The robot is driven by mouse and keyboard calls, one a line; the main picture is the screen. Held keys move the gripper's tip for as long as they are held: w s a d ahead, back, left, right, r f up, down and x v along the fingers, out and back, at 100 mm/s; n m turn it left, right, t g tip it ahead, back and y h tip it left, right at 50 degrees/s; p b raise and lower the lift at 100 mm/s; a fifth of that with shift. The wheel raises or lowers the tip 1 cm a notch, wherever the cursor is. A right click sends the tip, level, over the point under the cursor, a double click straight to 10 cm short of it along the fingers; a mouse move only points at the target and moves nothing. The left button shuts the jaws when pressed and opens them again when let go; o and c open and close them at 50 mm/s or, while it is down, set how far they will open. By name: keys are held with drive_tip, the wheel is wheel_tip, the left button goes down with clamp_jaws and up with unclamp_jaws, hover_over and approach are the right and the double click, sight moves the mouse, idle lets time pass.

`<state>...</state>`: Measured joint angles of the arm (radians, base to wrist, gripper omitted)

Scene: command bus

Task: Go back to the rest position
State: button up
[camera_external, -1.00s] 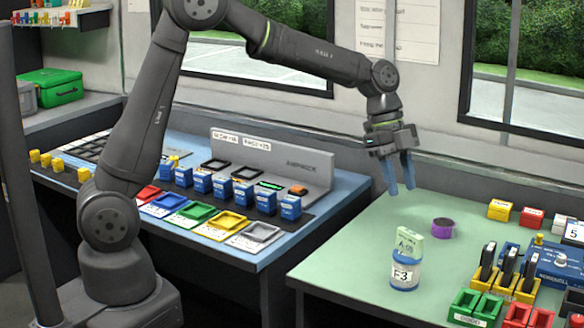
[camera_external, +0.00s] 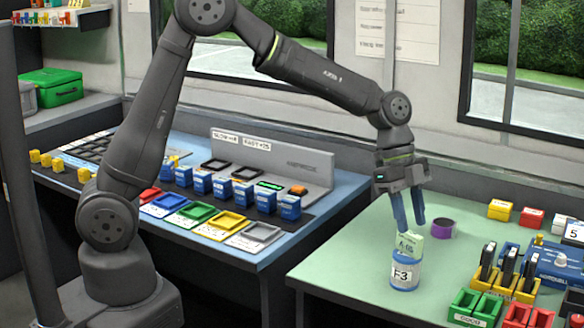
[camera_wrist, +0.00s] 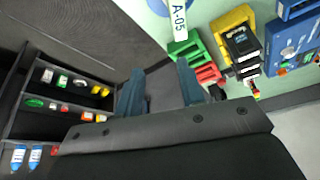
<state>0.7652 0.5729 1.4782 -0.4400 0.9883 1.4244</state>
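My gripper (camera_external: 410,225) points down over the green table, with its blue fingers apart and nothing visible between them. In the external view the fingertips are just above, or in front of, a pale green card marked A-05 (camera_external: 409,247); I cannot tell if they touch it. The card stands upright in a blue and white jar labelled F-3 (camera_external: 404,274). In the wrist view the two fingers (camera_wrist: 160,80) are spread, and the A-05 card (camera_wrist: 179,22) lies beyond them at the top.
A purple ring (camera_external: 442,228) lies right of the gripper. Green and red trays (camera_external: 478,305), yellow holders with dark pieces and a blue device (camera_external: 560,264) fill the table's right side. A blue desk (camera_external: 225,262) with several coloured trays and blue blocks stands at the left.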

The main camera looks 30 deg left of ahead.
drive_tip(key=s+d+r, duration=0.2)
drive_tip(key=s+r, duration=0.3)
drive_tip(key=s, duration=0.2)
drive_tip(key=w+a+f+n+t, duration=0.1)
drive_tip(key=a+f+n, duration=0.1)
drive_tip(key=a+f, duration=0.35)
drive_tip(key=w+a+f+n, duration=0.2)
drive_tip(key=a+f, duration=0.1)
drive_tip(key=a, duration=0.6)
drive_tip(key=w+a+f, duration=0.1)
drive_tip(key=w+f, duration=0.1)
drive_tip(key=w, duration=0.1)
drive_tip(key=w+a+f, duration=0.1)
drive_tip(key=w+f, duration=0.1)
drive_tip(key=w, duration=0.1)
drive_tip(key=w+a+f, duration=0.2)
drive_tip(key=shift+w+f, duration=0.2)
drive_tip(key=shift+w, duration=0.2)
drive_tip(key=f, duration=0.1)
drive_tip(key=w+f, duration=0.1)
drive_tip(key=shift+a+f, duration=0.2)
drive_tip(key=shift+f, duration=0.15)
drive_tip(key=shift+f+h, duration=0.3)
drive_tip(key=shift+f, duration=0.2)
